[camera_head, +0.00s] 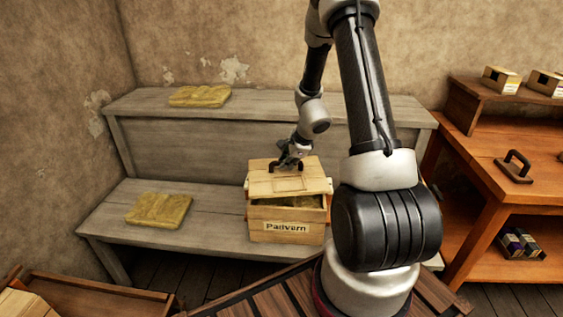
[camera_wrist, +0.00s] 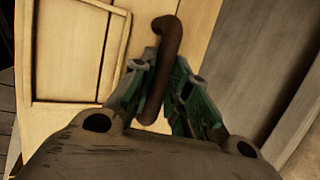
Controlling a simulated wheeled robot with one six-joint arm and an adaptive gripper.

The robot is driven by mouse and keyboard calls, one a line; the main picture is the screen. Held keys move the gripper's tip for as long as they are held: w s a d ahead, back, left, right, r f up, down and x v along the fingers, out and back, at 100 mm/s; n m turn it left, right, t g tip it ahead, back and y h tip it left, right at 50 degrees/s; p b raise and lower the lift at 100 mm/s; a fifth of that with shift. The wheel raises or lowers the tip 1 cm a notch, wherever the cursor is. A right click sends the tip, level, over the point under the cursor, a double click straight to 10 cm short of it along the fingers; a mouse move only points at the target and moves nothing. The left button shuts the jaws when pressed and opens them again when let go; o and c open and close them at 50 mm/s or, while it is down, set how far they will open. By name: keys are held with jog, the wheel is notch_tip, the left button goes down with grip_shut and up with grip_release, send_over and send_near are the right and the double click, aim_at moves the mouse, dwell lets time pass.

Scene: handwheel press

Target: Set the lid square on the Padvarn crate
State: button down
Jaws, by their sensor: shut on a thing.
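The Padvarn crate (camera_head: 287,231) stands on the lower grey bench, with its name label facing me. The wooden lid (camera_head: 287,182) is above the crate's opening, tilted and turned a little from the crate. A dark gap shows under its front edge, with something yellowish inside the crate. I cannot tell whether the lid's back edge touches the rim. My gripper (camera_head: 291,160) is shut on the lid's dark handle. In the wrist view my gripper (camera_wrist: 160,90) has its green fingers on either side of the handle (camera_wrist: 166,40), and the lid's panel (camera_wrist: 75,50) fills the left.
Yellow folded cloths or pads lie on the lower bench (camera_head: 158,209) and the upper bench (camera_head: 200,95). An orange wooden table (camera_head: 485,160) with another dark handle (camera_head: 515,167) stands at right. The lower bench left of the crate has free room.

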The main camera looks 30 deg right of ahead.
aim_at(291, 171)
jog(key=shift+w+d+f+m+h, duration=0.15)
jog(key=shift+d+m+h, duration=0.2)
jog(key=shift+m, duration=0.35)
jog(key=shift+d+m, duration=0.3)
jog(key=shift+m, duration=0.1)
jog(key=shift+h, duration=0.25)
jog(key=shift+f, duration=2.7)
jog(key=shift+f, duration=0.1)
jog(key=c, duration=1.3)
grip_release()
jog(key=v, duration=1.2)
jog(key=shift+s+f, duration=0.1)
jog(key=shift+s, duration=0.15)
